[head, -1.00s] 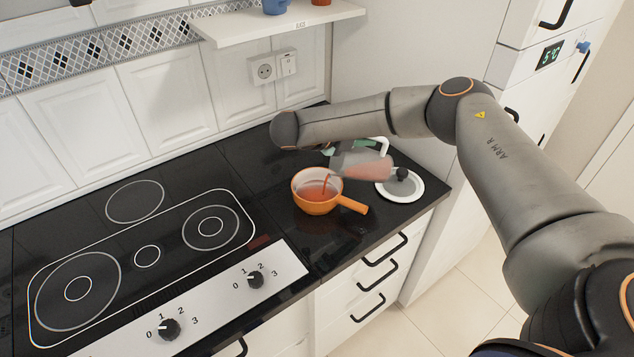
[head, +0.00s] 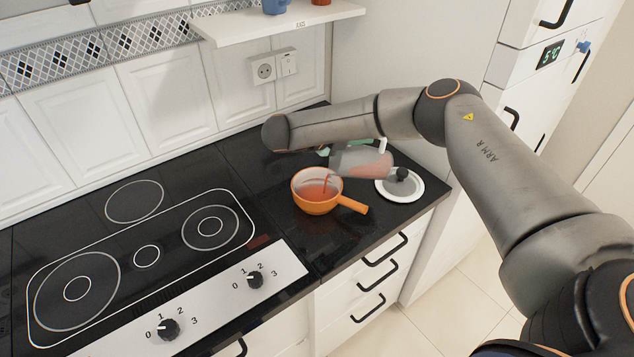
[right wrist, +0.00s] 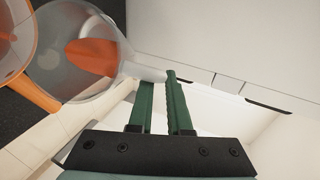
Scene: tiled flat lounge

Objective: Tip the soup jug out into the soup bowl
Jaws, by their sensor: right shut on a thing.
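The soup jug (head: 350,161) is clear, with a pale handle, and holds some orange-red soup. It is tipped on its side above the orange soup bowl (head: 318,208), which has a side handle and stands on the dark counter. A thin red stream falls from the jug into the bowl, where red soup shows. My right gripper (right wrist: 158,82) has its green fingers shut on the jug's handle. In the right wrist view, the jug (right wrist: 48,62) overlaps the bowl's orange rim (right wrist: 38,92). My right forearm hides part of the gripper in the head view. My left gripper is out of sight.
A round lid (head: 414,193) with a black knob lies right of the bowl near the counter's edge. A black hob (head: 100,262) with knobs is on the left. A shelf (head: 290,24) hangs above. Bare counter lies behind the bowl.

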